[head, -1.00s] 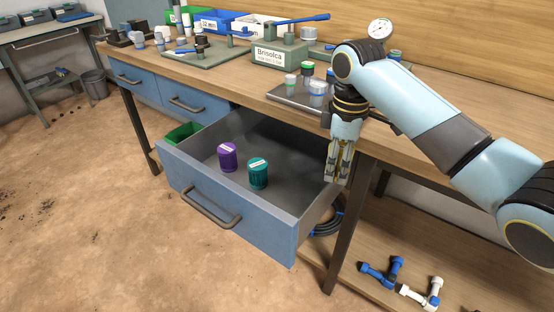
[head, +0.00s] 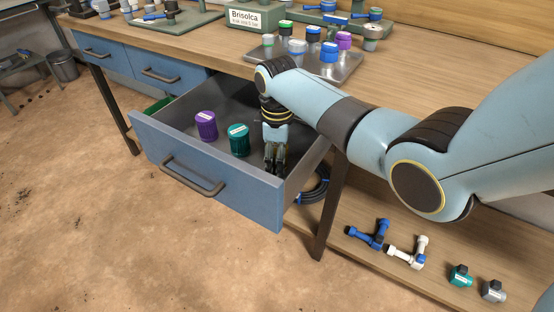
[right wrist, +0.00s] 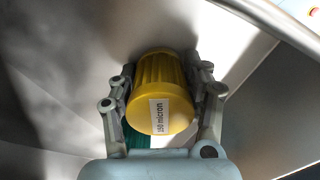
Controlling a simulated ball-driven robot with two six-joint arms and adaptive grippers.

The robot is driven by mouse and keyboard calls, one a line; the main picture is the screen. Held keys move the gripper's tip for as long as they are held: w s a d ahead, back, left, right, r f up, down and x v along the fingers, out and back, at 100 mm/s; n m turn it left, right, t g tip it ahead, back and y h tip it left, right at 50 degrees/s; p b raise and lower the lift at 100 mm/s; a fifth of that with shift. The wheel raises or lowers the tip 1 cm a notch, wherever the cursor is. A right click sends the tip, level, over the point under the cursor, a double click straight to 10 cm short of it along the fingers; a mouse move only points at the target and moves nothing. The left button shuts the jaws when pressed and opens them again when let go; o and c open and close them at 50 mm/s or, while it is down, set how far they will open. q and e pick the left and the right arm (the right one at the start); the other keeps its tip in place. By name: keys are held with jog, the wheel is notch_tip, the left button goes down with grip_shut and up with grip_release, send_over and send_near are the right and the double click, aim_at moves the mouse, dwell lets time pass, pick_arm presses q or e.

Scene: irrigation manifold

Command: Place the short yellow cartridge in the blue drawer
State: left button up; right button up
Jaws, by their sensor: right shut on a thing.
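The blue drawer (head: 245,198) is pulled out below the bench top, its grey inside showing. In the head view my right gripper (head: 274,168) points down inside the drawer, near its right wall. In the right wrist view the gripper (right wrist: 163,100) is shut on the short yellow cartridge (right wrist: 165,85), which has a white "micron" label. The cartridge is largely hidden by the fingers in the head view; whether it touches the drawer floor I cannot tell. My left gripper is not in view.
A purple cartridge (head: 206,125) and a teal cartridge (head: 239,140) stand in the drawer, left of my right gripper. A tray (head: 345,72) with several cartridges is on the bench. Pipe fittings (head: 370,234) lie on the lower shelf.

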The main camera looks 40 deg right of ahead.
jog(key=shift+r, duration=0.1)
jog(key=o, duration=1.2)
notch_tip(320, 180, up, 12)
jog(key=p, duration=0.3)
